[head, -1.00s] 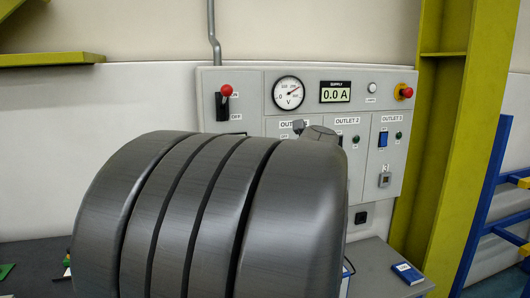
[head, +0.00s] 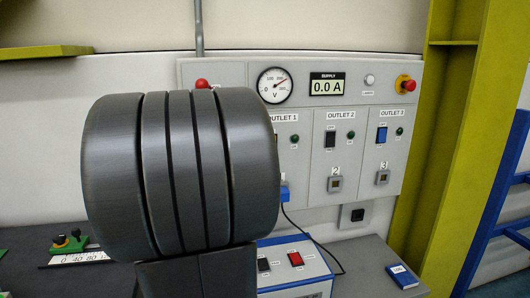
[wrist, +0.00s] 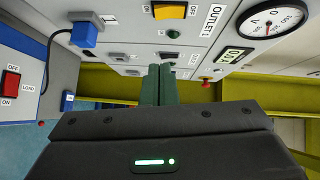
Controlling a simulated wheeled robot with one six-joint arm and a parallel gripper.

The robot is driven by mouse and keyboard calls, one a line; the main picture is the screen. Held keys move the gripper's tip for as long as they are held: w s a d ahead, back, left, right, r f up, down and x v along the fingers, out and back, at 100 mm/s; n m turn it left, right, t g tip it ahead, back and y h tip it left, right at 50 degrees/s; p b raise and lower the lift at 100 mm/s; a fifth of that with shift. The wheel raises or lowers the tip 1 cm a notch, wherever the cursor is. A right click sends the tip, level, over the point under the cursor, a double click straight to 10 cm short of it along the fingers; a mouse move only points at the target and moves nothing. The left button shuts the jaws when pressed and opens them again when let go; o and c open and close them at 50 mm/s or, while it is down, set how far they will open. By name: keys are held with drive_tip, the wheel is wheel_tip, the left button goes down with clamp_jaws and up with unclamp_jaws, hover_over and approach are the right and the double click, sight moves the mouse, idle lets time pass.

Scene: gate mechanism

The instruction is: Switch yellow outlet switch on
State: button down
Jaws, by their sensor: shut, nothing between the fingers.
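The yellow switch (wrist: 171,11) of outlet 1 shows at the top of the wrist view, beside the OUTLET 1 label (wrist: 211,18). Small labels stand at its two ends; which way its rocker is pressed I cannot tell. In the head view it is hidden behind my arm. My gripper (wrist: 158,72) is shut and empty in the wrist view. In that picture its fingertips lie below the yellow switch and a green lamp (wrist: 173,34), apart from the switch; their distance to the panel is unclear. My gripper is hidden in the head view.
The panel carries a voltmeter (head: 274,85), a supply display (head: 327,88) at 0.0 A, a black outlet 2 switch (head: 330,139), a blue outlet 3 switch (head: 381,135) and a red stop button (head: 408,86). A blue plug (wrist: 83,35) with a cable projects near outlet 1.

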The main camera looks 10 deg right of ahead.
drive_tip(key=w+a+p+x, duration=0.2)
drive_tip(key=p+x, duration=0.1)
drive_tip(key=x, duration=1)
drive_tip(key=shift+f, duration=0.1)
drive_tip(key=shift+w+m+t+b, duration=0.15)
drive_tip(key=shift+m+t+b, duration=0.15)
drive_tip(key=shift+b, duration=0.6)
drive_tip(key=shift+f, duration=0.1)
